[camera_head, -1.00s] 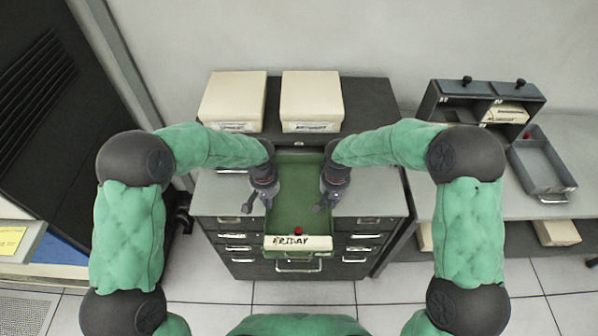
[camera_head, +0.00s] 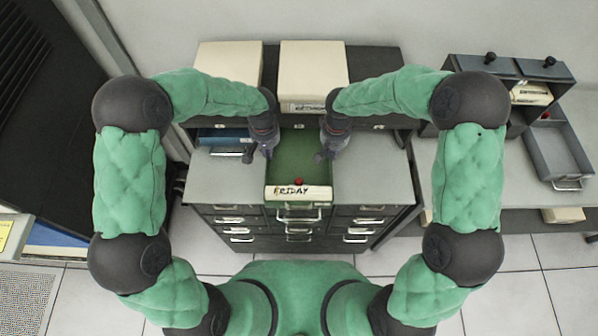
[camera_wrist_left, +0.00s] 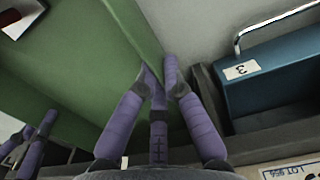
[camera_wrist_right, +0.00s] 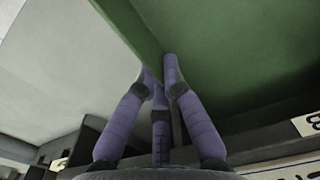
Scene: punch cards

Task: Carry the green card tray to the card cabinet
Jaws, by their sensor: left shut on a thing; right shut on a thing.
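The green card tray (camera_head: 290,170) is between my two grippers at the cabinet in the head view. Its front carries a white label reading FRIDAY (camera_head: 297,191) and a red knob (camera_head: 298,181). My left gripper (camera_head: 259,155) is shut on the tray's left wall, and the left wrist view shows the fingers pinching the green wall (camera_wrist_left: 120,60). My right gripper (camera_head: 329,154) is shut on the right wall, seen pinched in the right wrist view (camera_wrist_right: 135,30). The card cabinet (camera_head: 385,138) has a row of openings behind the tray; the tray's back end is hidden from sight.
A blue drawer (camera_head: 226,137) with label 3 sits in the opening at left. Two cream boxes (camera_head: 228,62) (camera_head: 314,75) stand on top. The grey top beside the green tray is clear.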

